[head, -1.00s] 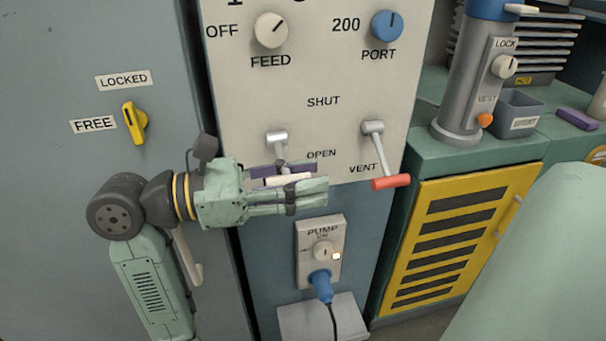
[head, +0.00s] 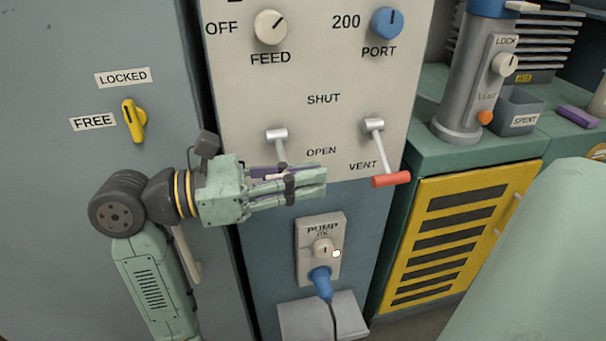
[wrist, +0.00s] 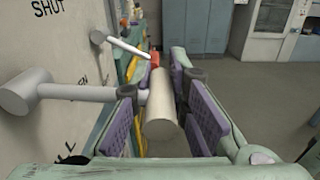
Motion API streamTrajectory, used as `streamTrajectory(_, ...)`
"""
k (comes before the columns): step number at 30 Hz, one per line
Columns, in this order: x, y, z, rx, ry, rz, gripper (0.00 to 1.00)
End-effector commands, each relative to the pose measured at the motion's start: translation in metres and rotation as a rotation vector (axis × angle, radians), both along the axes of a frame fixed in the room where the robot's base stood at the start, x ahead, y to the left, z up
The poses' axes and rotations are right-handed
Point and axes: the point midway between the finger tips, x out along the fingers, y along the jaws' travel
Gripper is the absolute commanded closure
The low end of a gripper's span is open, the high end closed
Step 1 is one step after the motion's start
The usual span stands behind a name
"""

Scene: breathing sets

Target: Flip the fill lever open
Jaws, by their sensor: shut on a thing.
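The left lever on the pale panel (head: 340,65) has a grey pivot and shaft (head: 280,150) that slants down from the pivot, beside the word OPEN. Its own name label is hidden behind my gripper. In the wrist view its cream cylindrical handle (wrist: 160,118) lies between my purple finger pads, with the shaft coming in from the panel at left. My gripper (head: 300,182) reaches in from the left and is shut on this handle. In the head view the fingers cover most of the handle.
The vent lever (head: 376,150) with a red handle (head: 390,179) hangs just right of my fingertips. The pump switch box (head: 320,250) with a blue plug (head: 320,278) sits below. A yellow louvred cabinet door (head: 445,240) stands at right. A yellow latch (head: 133,120) is on the left door.

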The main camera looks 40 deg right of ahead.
Motion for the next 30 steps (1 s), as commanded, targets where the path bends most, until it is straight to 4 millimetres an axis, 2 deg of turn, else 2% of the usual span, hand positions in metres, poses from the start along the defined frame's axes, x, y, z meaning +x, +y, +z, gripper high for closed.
streamTrajectory(14, -0.001, 0.000, -0.002, -0.004, -0.006, -0.002, 1.00)
streamTrajectory(30, 0.006, -0.003, -0.040, -0.158, -0.263, 0.000, 1.00)
